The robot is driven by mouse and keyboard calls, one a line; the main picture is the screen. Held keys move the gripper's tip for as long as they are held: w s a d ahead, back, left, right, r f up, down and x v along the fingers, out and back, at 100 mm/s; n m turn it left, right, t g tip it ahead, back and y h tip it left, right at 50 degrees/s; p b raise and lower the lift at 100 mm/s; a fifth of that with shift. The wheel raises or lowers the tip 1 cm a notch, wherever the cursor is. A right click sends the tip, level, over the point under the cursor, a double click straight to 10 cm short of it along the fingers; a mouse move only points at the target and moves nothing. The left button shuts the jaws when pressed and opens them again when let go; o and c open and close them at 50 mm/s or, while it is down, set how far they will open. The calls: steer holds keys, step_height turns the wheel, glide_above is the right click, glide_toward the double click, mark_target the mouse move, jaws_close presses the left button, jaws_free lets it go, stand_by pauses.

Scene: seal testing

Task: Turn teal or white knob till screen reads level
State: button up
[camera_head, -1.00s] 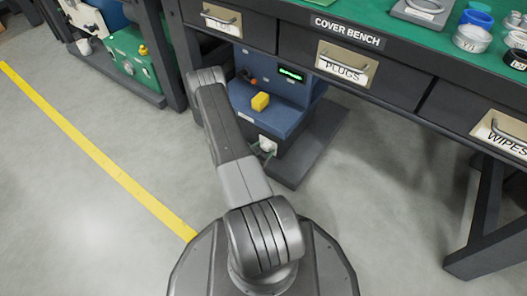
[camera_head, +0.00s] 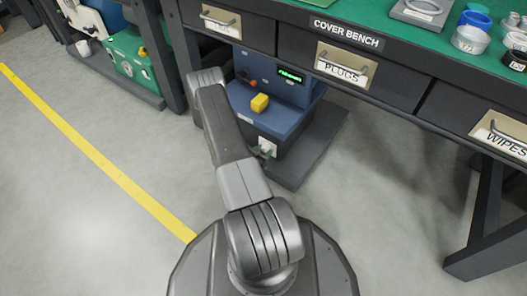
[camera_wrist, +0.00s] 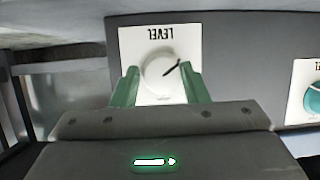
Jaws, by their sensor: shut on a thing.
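In the wrist view, a white round knob (camera_wrist: 158,74) sits on a white plate lettered LEVEL, which appears upside down. Its dark pointer line slants to the upper right. My gripper (camera_wrist: 161,80) has its green fingers on either side of the knob, shut on it. A teal knob (camera_wrist: 315,97) on another white plate is partly cut off at the right edge. In the head view, the screen (camera_head: 290,76) on the blue machine (camera_head: 282,118) shows green text too small to read surely.
The blue machine stands on a dark base plate (camera_head: 312,158) under the cover bench (camera_head: 410,75). Drawers hang close above. A green machine (camera_head: 128,55) stands at the left. The grey floor in front is clear.

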steer(key=shift+w+a, duration=0.1)
steer(key=shift+a, duration=0.05)
steer(key=o, duration=0.9)
steer(key=p+v, duration=0.4)
steer(key=v, duration=1)
steer(key=shift+p, duration=0.3)
steer(key=shift+f, duration=0.1)
steer(key=b+x, duration=0.5)
steer(key=x, duration=0.9)
